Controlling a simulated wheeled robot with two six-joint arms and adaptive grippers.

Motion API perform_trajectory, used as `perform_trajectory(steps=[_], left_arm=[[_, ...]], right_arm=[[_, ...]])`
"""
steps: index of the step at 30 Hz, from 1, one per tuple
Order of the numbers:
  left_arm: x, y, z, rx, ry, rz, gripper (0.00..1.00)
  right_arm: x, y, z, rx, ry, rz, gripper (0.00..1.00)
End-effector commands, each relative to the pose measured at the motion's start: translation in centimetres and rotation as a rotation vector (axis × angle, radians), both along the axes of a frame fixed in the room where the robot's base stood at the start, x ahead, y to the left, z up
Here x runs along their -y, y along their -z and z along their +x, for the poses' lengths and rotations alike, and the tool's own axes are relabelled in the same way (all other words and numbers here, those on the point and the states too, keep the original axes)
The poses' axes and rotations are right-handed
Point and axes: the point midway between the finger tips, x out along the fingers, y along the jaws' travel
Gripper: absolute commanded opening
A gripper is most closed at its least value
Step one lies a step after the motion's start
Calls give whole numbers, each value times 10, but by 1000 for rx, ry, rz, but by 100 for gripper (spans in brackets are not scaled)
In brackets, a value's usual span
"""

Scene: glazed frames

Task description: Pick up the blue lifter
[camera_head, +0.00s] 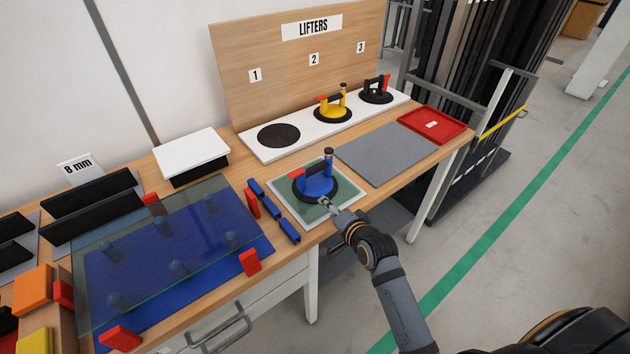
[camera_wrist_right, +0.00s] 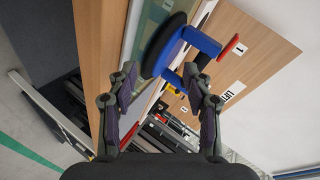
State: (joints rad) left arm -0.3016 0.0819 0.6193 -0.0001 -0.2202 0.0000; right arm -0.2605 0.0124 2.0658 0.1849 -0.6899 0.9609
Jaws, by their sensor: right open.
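The blue lifter (camera_head: 316,185) stands upright on a small glass pane with a pale border (camera_head: 288,206) near the bench's front edge. I cannot tell whether a finger touches the lifter. My left gripper is out of view.
A yellow lifter (camera_head: 333,107) and a black lifter (camera_head: 376,91) stand on a white strip (camera_head: 252,146), beside an empty black spot (camera_head: 279,136). A grey mat (camera_head: 385,153) and red tray (camera_head: 436,124) lie right. A large glass sheet (camera_head: 165,250) is left, with blue blocks (camera_head: 274,212) between.

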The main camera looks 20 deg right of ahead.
Motion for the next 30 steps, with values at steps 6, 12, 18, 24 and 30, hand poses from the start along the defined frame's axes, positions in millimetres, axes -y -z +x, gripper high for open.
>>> perform_trajectory(steps=[6,12,18,24,30], left_arm=[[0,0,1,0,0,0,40],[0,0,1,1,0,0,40],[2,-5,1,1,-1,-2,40],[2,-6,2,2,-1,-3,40],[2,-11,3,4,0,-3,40]], right_arm=[[-3,-38,41,176,123,319,50],[-3,-46,49,212,144,391,50],[-6,-41,82,211,143,386,50],[-7,-36,99,210,143,386,50],[-3,-34,114,210,142,383,50]])
